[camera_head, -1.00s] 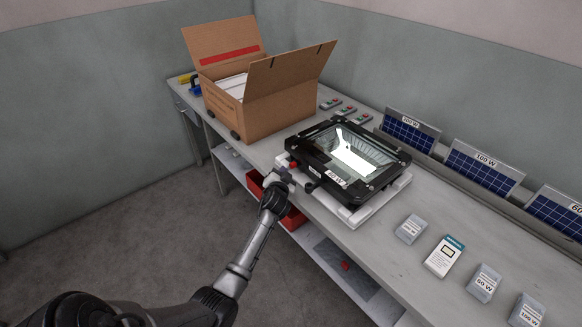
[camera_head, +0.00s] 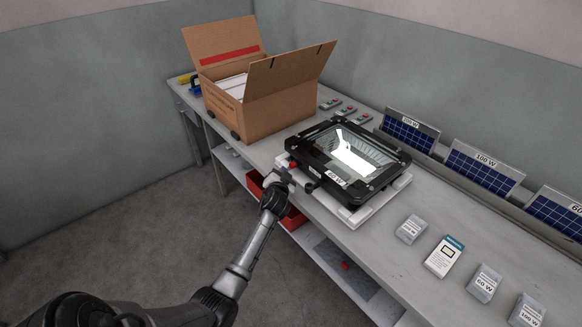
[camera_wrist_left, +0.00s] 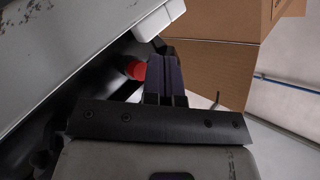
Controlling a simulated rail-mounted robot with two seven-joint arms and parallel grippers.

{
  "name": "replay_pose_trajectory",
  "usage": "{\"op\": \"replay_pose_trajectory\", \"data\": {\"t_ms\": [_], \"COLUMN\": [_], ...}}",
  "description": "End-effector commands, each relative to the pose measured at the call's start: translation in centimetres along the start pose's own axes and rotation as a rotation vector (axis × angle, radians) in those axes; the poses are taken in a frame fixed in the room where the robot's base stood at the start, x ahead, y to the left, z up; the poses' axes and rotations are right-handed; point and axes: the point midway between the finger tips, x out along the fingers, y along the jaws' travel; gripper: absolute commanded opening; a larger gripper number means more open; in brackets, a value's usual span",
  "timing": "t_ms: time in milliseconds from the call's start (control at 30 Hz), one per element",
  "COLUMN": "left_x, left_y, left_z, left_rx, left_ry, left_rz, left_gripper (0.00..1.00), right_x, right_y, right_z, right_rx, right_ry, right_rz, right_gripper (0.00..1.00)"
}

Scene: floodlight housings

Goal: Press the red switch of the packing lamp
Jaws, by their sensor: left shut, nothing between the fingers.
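The packing lamp is a black floodlight housing (camera_head: 313,162) with a glass front and a bright reflector, labelled 60 W. It lies on a white foam support (camera_head: 352,219) on the bench. The red switch (camera_head: 293,165) sits at the lamp's near left corner and shows in the left wrist view (camera_wrist_left: 137,70) just left of my fingers. My left gripper (camera_head: 283,176) is shut and empty, its tips close beside the switch; the wrist view also shows its fingers (camera_wrist_left: 165,75). I cannot tell whether they touch the switch. My right gripper is not in view.
An open cardboard box (camera_head: 270,110) stands left of the lamp. Three small switch units (camera_head: 345,110) lie behind it. Battery-like packs (camera_head: 410,229) and a white-teal box (camera_head: 444,257) line the right. Solar panels (camera_head: 410,131) stand along the back. Red bins (camera_head: 255,184) sit below the bench.

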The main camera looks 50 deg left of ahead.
Motion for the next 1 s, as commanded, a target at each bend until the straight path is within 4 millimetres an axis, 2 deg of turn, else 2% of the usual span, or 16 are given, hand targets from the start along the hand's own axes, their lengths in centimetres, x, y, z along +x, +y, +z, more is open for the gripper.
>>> {"op": "replay_pose_trajectory", "data": {"t_ms": [1000], "left_x": [0.62], "left_y": [0.43], "left_z": [-0.44], "left_rx": [0.000], "left_ry": [0.000], "left_rz": [0.000], "left_gripper": [0.00], "right_x": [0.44], "right_y": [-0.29], "right_z": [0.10], "right_rx": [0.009], "right_ry": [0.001], "right_rz": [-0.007], "right_gripper": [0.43]}}
